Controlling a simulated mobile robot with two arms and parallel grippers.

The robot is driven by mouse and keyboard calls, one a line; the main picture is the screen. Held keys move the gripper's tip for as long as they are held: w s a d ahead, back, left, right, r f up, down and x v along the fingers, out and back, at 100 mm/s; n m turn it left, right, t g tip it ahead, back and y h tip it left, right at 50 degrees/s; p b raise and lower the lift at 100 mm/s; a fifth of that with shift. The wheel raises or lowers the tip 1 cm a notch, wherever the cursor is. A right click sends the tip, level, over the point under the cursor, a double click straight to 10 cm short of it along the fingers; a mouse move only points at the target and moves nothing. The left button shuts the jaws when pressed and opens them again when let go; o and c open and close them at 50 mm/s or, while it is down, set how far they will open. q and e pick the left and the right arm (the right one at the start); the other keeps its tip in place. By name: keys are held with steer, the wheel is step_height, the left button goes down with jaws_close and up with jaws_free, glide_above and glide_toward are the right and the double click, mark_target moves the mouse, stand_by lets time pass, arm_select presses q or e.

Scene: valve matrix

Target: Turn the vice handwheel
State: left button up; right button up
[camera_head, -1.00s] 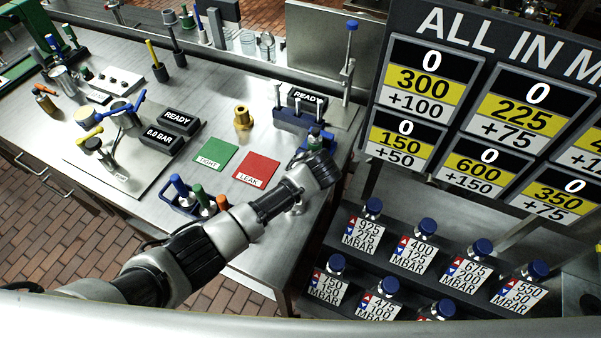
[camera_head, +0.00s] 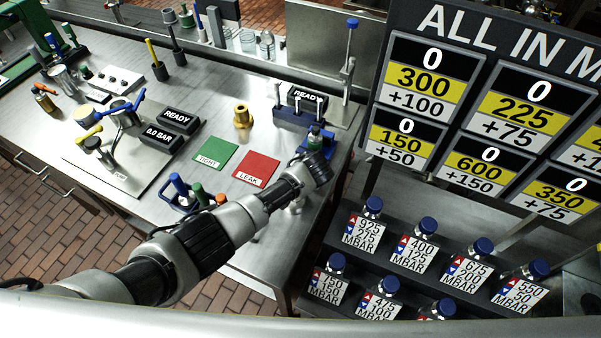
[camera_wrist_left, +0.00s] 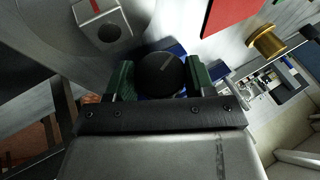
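In the left wrist view the dark round handwheel (camera_wrist_left: 160,74), with a pale line across its face, sits between the two green finger pads of my left gripper (camera_wrist_left: 158,80). The pads lie against its opposite sides, so the gripper looks shut on it. Blue parts of the vice (camera_wrist_left: 222,69) show behind the fingers. In the head view my left gripper (camera_head: 322,168) is at the blue vice (camera_head: 328,150) near the bench's right edge, and the arm hides the handwheel. A small part with green on it (camera_head: 315,137) stands at the vice. My right gripper is not in view.
A green mat (camera_head: 216,153) and a red mat (camera_head: 256,169) lie left of the hand. A brass fitting (camera_head: 242,117) stands behind them. A blue rack (camera_head: 303,118) is behind the vice. Shelves with blue-capped items (camera_head: 423,225) are right.

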arm_select(q)
steer(key=shift+c, duration=1.3)
steer(key=shift+d+f+t+y+b, duration=0.1)
steer(key=shift+f+t+y+b, duration=0.35)
steer(key=shift+y+b, duration=0.5)
steer(key=shift+r+m+t+y+b, duration=0.25)
steer(key=shift+r+m+y+b, duration=0.05)
steer(key=shift+y, duration=0.05)
steer(key=o, duration=0.9)
steer(key=shift+s, duration=0.1)
steer(key=shift+o, duration=0.2)
